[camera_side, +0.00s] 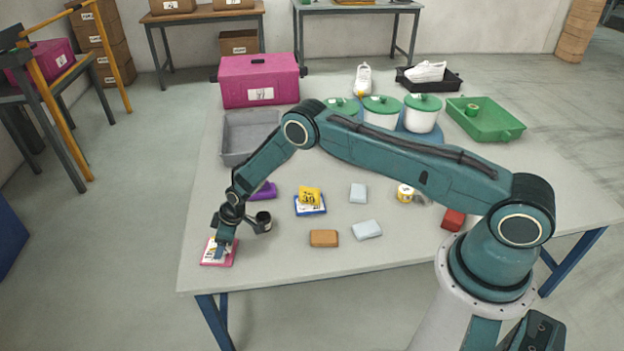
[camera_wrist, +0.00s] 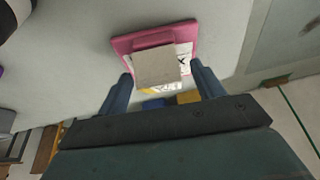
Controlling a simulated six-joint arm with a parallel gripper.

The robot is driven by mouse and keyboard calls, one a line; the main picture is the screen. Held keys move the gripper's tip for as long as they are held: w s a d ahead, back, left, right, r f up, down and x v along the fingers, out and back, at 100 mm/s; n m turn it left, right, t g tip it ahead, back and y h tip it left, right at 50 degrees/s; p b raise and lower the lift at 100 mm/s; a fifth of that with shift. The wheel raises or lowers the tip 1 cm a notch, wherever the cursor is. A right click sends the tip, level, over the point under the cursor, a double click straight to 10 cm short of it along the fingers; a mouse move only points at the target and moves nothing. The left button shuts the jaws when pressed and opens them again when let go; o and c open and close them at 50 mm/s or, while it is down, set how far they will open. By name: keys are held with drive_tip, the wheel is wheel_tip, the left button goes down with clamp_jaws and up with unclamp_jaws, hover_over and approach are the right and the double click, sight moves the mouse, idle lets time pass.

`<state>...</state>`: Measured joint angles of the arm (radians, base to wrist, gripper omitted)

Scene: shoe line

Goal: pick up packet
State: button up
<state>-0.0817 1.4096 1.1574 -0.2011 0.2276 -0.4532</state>
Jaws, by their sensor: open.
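A small grey-beige square packet (camera_wrist: 157,66) lies on a pink-edged card (camera_wrist: 125,44) with a white printed label, in the wrist view. The pink card (camera_side: 209,258) also shows at the table's front left corner in the side view, where my gripper mostly hides what lies on it. My gripper (camera_side: 223,244) is low over this card and points down. In the wrist view my gripper (camera_wrist: 160,74) is open, with one finger on each side of the packet. I cannot tell whether the fingers touch the card.
A purple block (camera_side: 264,190), a yellow piece (camera_side: 309,194) on a blue card, an orange-brown block (camera_side: 324,238) and pale blocks (camera_side: 367,230) lie to the right. Behind stand a grey tray (camera_side: 235,156), a pink box (camera_side: 258,82) and green-lidded pots (camera_side: 421,116). The table's front edge is close.

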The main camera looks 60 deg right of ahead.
drive_tip(key=shift+f, duration=0.2)
idle(0.4)
drive_tip(key=c, duration=1.2)
drive_tip(key=shift+r, duration=0.2)
wheel_tip(320, 180, up, 20)
drive_tip(key=shift+f, duration=0.15)
